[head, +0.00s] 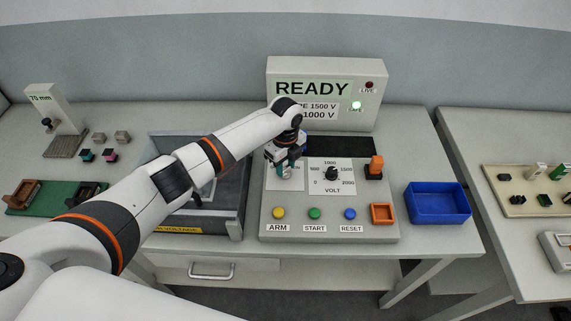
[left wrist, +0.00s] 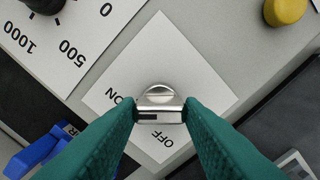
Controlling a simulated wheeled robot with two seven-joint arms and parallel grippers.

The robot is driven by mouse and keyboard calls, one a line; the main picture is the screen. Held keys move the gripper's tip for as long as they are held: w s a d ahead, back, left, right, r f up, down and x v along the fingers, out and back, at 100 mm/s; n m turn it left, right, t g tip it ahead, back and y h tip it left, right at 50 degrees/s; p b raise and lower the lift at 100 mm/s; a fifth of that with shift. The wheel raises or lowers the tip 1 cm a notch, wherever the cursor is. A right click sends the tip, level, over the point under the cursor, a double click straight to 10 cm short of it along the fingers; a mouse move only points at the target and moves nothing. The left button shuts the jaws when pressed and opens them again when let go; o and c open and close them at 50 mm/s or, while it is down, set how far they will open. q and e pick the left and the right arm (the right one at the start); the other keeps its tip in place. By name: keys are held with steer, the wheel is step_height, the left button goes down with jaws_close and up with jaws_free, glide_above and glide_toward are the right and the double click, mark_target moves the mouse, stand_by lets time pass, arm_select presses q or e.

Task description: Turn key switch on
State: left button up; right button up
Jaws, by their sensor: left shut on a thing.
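The key switch (left wrist: 158,96) is a small silver metal knob on a white label plate (left wrist: 112,85), which also shows in the head view (head: 278,184). ON is printed left of the knob in the left wrist view and OFF below it. My left gripper (left wrist: 159,110) has its two green fingers closed on opposite sides of the knob. In the head view, my left gripper (head: 287,170) reaches down to the panel and hides the knob. Which mark the key points at is not clear. My right gripper is not in view.
The panel holds a VOLT dial (head: 332,173), a yellow ARM button (head: 278,213), a green START button (head: 314,213) and a blue RESET button (head: 350,214). A display box (head: 279,70) behind reads READY, its green lamp lit. A blue bin (head: 437,203) stands right.

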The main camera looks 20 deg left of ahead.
mark_target(285, 168)
arm_select(q)
steer(key=shift+r, duration=0.1)
stand_by(0.3)
steer(key=o, duration=1)
step_height(285, 168, up, 12)
steer(key=b, duration=0.3)
